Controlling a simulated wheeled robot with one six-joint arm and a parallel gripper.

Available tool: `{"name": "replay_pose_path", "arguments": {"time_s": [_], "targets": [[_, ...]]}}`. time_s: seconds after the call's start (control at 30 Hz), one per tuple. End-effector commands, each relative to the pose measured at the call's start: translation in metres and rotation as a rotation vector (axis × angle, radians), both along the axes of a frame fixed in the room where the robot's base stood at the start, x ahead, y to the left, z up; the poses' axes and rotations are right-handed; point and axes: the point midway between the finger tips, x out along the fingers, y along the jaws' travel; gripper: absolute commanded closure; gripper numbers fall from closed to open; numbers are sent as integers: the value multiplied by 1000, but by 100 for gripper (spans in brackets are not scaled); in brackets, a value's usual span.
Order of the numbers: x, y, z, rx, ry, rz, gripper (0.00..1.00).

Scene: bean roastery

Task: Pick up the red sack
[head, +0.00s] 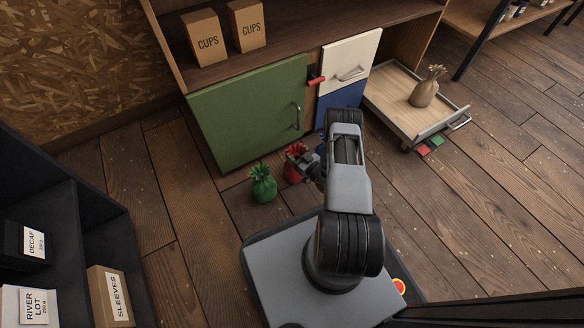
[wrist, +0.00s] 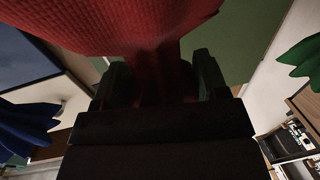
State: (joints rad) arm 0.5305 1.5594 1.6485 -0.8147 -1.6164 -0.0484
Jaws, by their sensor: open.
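The red sack (head: 292,171) stands on the floor in front of the green cabinet door, partly hidden behind my gripper (head: 305,163) in the head view. In the wrist view the red sack (wrist: 130,28) fills the upper part, very close. Its narrow neck lies between the two fingers of my gripper (wrist: 160,78), which is open. The fingers stand on either side of the neck; I cannot tell whether either touches it.
A green sack (head: 263,187) stands just left of the red one; a blue sack (wrist: 25,125) shows at the wrist view's left. The green cabinet door (head: 248,110) is behind. Floor (head: 500,200) there is clear.

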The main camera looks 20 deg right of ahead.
Motion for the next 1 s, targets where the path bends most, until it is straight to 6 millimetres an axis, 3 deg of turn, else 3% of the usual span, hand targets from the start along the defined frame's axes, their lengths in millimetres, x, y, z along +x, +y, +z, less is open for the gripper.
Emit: {"name": "replay_pose_path", "arguments": {"time_s": [0.23,0.9,1.0], "targets": [[2,5,0,0,0,8,35],[2,4,0,0,1,7,99],[1,4,0,0,1,7,100]]}}
